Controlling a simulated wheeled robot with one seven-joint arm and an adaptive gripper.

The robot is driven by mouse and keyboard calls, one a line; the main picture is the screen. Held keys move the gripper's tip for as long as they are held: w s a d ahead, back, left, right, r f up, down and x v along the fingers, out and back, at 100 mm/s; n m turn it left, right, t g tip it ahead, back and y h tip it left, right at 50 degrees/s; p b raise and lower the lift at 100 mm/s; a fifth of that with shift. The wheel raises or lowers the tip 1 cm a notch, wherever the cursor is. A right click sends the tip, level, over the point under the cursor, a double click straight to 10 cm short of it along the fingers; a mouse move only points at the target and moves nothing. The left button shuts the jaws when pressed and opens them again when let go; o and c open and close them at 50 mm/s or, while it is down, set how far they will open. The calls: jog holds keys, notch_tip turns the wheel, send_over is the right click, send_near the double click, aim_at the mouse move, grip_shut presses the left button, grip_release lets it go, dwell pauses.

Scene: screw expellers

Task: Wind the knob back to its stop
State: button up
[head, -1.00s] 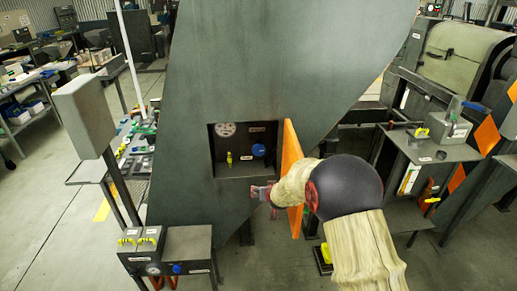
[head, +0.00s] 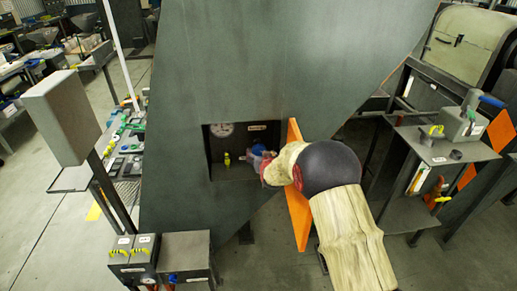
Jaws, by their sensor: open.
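The blue knob (head: 259,151) sits on the back wall of a dark recess in the tall grey-green machine. My gripper (head: 258,160) is at the recess opening, in front of the knob and overlapping its lower part in the head view. It is open. I cannot tell whether its fingers touch the knob or stand around it. The knob's lower edge and my fingertips are partly hidden by each other and by my wrist.
The recess also holds a round gauge (head: 222,130) and a small yellow fitting (head: 227,160). An orange panel (head: 299,205) stands open at the recess's right side, close beside my arm. A control box (head: 186,252) stands lower left.

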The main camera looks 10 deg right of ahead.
aim_at(260, 151)
jog(key=shift+b+x, duration=0.45)
jog(key=shift+x, duration=2.95)
jog(key=shift+s+f, duration=0.1)
jog(key=shift+c, duration=0.2)
jog(key=c, duration=1.1)
jog(key=shift+c, duration=0.2)
